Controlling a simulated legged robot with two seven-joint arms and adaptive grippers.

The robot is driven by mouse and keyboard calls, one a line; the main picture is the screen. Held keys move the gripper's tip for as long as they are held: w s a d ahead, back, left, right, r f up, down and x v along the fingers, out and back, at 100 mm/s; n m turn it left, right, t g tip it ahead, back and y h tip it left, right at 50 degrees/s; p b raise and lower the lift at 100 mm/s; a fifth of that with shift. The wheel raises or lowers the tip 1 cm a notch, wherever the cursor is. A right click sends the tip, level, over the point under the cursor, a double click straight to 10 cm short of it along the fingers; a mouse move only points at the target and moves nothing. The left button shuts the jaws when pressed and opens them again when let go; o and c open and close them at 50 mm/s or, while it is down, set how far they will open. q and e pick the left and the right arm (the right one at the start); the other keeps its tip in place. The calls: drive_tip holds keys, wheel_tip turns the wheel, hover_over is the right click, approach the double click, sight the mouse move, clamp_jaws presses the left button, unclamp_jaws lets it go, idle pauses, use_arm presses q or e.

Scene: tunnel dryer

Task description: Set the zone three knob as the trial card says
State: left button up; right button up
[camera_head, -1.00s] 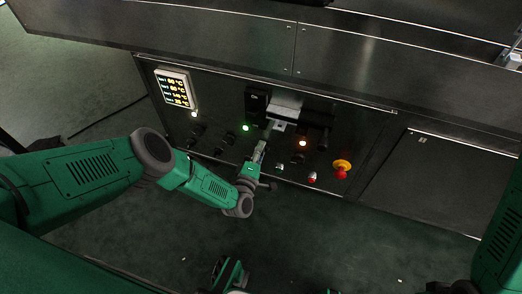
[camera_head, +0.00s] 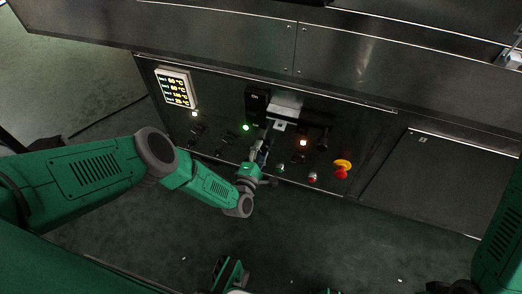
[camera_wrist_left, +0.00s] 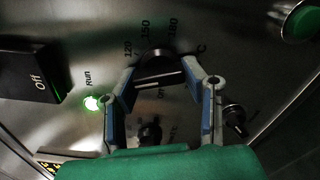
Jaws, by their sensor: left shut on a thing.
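My left gripper (camera_head: 259,152) reaches up to the dark control panel (camera_head: 225,108) in the head view. In the left wrist view its two fingers (camera_wrist_left: 166,82) are shut on a dark round knob (camera_wrist_left: 160,64) with a pale line across it. The scale around this knob shows 120, 150, 180 and °C; its zone label is not readable. A lit display (camera_head: 175,87) with several yellow temperature lines sits at the panel's upper left; its digits are too small to read surely. My right gripper is not in view. I cannot make out the trial card's text.
A black switch marked Off (camera_wrist_left: 32,70) and a green Run lamp (camera_wrist_left: 92,102) are left of the fingers. Another small knob (camera_wrist_left: 235,118) is close to the right finger.

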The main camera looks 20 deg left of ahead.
use_arm(q)
drive_tip(key=shift+s+a+f, duration=0.15)
drive_tip(key=shift+s+f, duration=0.05)
drive_tip(key=shift+f, duration=0.15)
drive_tip(key=o, duration=1.1)
drive_tip(key=shift+o, duration=0.3)
drive_tip(key=shift+w+r, duration=0.1)
drive_tip(key=s, duration=1.2)
drive_tip(key=shift+a, duration=0.2)
